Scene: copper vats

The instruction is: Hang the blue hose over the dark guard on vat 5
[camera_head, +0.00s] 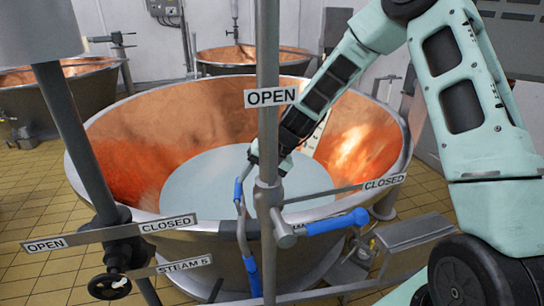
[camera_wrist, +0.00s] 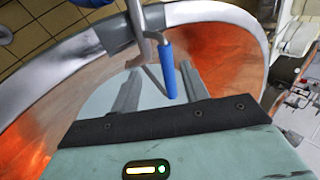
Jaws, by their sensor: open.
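The blue hose (camera_head: 238,190) shows as a grey bent tube with blue sections at the near side of the large copper vat (camera_head: 120,140), behind the front pole. My gripper (camera_head: 256,158) is over the vat's inside, close above the hose's upper end. In the wrist view my gripper (camera_wrist: 161,70) is open, and a blue section (camera_wrist: 167,72) with grey tube lies between or just beyond its fingers; contact cannot be told. A dark grey piece on the rim, likely the guard (camera_wrist: 108,36), shows in the wrist view. In the head view I cannot make it out clearly.
The front pole (camera_head: 268,100) with its OPEN sign and blue valve handle (camera_head: 335,221) stands before the vat. A left pole (camera_head: 65,120) carries OPEN and CLOSED signs, above a STEAM 5 sign (camera_head: 184,265). Another copper vat (camera_head: 250,55) stands behind. Pale liquid (camera_head: 200,180) fills the vat's bottom.

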